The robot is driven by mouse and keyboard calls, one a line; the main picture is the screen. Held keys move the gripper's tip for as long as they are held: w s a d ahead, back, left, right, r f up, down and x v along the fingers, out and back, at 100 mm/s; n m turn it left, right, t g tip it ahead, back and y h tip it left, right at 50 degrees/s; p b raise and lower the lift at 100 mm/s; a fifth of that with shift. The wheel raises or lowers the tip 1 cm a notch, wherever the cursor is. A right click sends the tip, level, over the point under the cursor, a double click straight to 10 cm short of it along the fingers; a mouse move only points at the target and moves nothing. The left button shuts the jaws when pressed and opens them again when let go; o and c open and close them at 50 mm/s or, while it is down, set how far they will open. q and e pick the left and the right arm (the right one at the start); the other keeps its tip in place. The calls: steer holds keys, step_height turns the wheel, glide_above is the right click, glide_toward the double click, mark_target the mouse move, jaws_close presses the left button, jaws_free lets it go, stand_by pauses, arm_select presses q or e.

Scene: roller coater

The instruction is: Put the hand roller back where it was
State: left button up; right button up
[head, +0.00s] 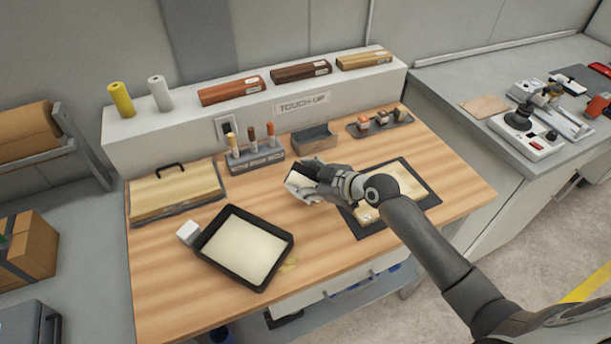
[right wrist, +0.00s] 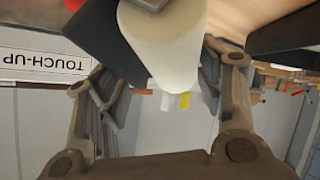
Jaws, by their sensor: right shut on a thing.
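My right gripper (head: 308,186) is above the wooden worktop, left of a dark mat with a pale wooden panel. It is shut on the hand roller, whose white cylinder (right wrist: 165,42) shows between the fingers in the right wrist view. In the head view the hand mostly covers the roller (head: 298,180), leaving a pale part visible. A black tray (head: 283,262) with a cream fill lies front left of the gripper, apart from it. The roller's handle is not clearly seen. My left gripper is not in view.
A white block (head: 188,233) sits at the tray's left corner. A grey open box (head: 315,140), a marker holder (head: 256,162) and a small dark tray with several blocks (head: 380,124) stand behind. The dark mat (head: 433,200) lies right. Bare worktop (head: 150,285) shows at the left front.

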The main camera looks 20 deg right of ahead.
steer(key=shift+f, duration=0.2)
steer(key=shift+f, duration=0.2)
steer(key=o, duration=1.6)
